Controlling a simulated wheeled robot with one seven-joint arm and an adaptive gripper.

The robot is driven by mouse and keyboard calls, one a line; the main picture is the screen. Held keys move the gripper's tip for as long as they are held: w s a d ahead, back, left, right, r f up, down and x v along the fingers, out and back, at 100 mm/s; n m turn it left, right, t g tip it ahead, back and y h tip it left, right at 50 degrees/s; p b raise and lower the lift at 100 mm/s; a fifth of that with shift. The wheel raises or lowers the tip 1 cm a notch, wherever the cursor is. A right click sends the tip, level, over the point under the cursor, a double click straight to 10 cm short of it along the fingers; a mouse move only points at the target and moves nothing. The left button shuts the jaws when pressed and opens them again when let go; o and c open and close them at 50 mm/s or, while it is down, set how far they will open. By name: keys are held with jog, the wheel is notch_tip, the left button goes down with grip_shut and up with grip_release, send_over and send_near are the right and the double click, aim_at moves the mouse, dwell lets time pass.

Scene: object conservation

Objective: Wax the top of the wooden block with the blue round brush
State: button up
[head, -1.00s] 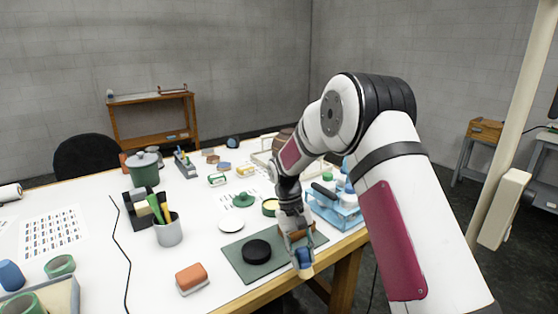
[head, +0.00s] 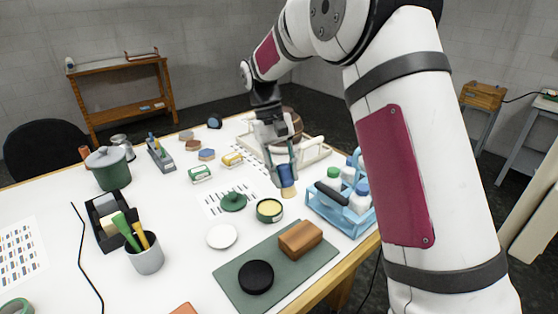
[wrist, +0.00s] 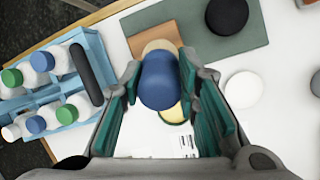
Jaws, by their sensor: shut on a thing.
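My gripper (head: 281,168) is shut on the blue round brush (head: 287,175). The brush hangs with its pale bristles down, above the table, right of and behind the open tin of yellow wax (head: 270,208). In the wrist view the blue brush (wrist: 160,82) sits between the green finger pads and partly covers the wax tin (wrist: 173,114). The brown wooden block (head: 301,238) lies on the green mat (head: 225,277), nearer the front than the brush and apart from it. In the wrist view the block (wrist: 139,40) is partly hidden by the brush.
A black round thing (head: 256,277) lies on the mat beside the block. A white disc (head: 222,236) and a green lid-like piece (head: 233,201) lie left of the tin. A blue bottle rack (head: 335,216) stands at the right edge. A grey pen cup (head: 146,255) stands left.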

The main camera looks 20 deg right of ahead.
jog(key=shift+w+f, duration=0.1)
jog(key=shift+f, duration=2.3)
